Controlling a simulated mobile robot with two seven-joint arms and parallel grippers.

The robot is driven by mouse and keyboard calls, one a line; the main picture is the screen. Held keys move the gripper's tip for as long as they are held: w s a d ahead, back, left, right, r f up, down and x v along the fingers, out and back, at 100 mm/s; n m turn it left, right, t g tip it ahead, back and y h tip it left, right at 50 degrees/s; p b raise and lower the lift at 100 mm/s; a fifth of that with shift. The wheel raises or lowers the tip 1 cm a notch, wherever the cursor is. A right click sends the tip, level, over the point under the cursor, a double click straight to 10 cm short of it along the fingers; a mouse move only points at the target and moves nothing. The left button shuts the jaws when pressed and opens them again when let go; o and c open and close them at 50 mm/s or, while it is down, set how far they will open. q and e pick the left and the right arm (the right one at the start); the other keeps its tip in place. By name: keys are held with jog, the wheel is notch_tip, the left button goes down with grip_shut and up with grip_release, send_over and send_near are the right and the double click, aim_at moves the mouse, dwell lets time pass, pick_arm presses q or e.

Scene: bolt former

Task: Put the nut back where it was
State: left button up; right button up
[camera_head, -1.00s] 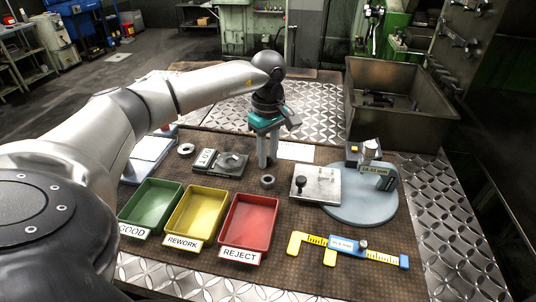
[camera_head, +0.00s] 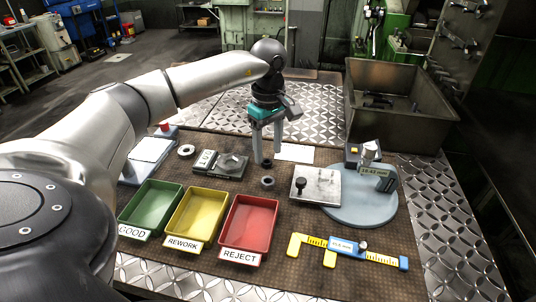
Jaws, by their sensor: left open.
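My left gripper (camera_head: 267,150) points down over the mat near the middle of the table, and its two fingers are spread open. A small dark nut (camera_head: 267,163) is low between the fingertips, apparently resting on the mat; I cannot tell if a finger touches it. A second grey nut (camera_head: 267,181) lies flat on the mat just in front of it. A lighter ring (camera_head: 186,151) lies farther left, near the scale-like white plate (camera_head: 152,149). My right gripper is not in view.
Green (camera_head: 151,207), yellow (camera_head: 197,214) and red (camera_head: 248,222) trays stand in front. A gauge on a round grey base (camera_head: 362,207), a metal plate (camera_head: 322,186) and a yellow-blue caliper (camera_head: 350,246) are at right. A metal bin (camera_head: 400,125) stands behind.

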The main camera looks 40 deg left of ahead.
aim_at(268, 162)
pick_arm(q)
notch_tip(268, 162, up, 10)
jog(key=p, duration=0.1)
jog(key=shift+f, duration=0.15)
